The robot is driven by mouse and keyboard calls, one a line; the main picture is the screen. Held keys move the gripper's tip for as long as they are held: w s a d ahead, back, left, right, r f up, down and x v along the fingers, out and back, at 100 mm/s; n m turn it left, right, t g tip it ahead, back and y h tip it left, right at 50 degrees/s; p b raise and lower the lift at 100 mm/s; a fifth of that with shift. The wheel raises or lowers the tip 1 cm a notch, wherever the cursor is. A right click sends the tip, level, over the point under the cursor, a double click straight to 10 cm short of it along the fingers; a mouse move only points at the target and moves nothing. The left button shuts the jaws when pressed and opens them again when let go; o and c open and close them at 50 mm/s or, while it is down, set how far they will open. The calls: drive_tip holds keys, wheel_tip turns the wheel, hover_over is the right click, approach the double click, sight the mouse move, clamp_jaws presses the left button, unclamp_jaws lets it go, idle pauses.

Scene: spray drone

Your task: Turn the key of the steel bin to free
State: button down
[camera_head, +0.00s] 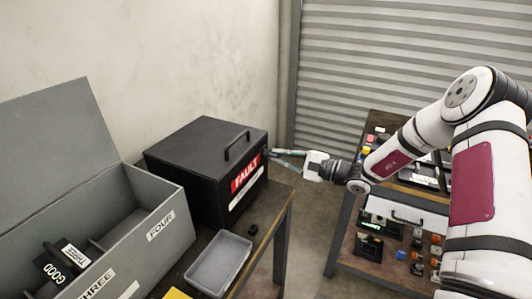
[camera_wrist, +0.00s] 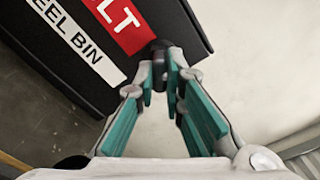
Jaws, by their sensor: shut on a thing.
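The steel bin (camera_head: 207,172) is a black lidded box with a top handle, a red FAULT label and a white label strip. It stands shut on the table at the centre left. In the wrist view its front face (camera_wrist: 105,65) carries the red label and a STEEL BIN strip. My gripper (camera_head: 272,154) reaches in from the right to the right end of the bin's front. In the wrist view my gripper (camera_wrist: 160,70) is shut on the small dark key (camera_wrist: 158,45) beside the red label. The fingertips partly hide the key, and its turn angle cannot be told.
An open grey compartment box (camera_head: 168,222) marked THREE and FOUR stands at the left. A grey tray (camera_head: 219,262) and a small black piece (camera_head: 253,230) lie before the bin. A shelf unit (camera_head: 345,225) with several items stands at the right.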

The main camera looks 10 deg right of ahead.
drive_tip(key=n, duration=0.4)
drive_tip(key=shift+f+n, duration=0.1)
drive_tip(key=shift+n, duration=0.8)
drive_tip(key=c, duration=1.6)
unclamp_jaws()
drive_tip(key=shift+s+d, duration=0.1)
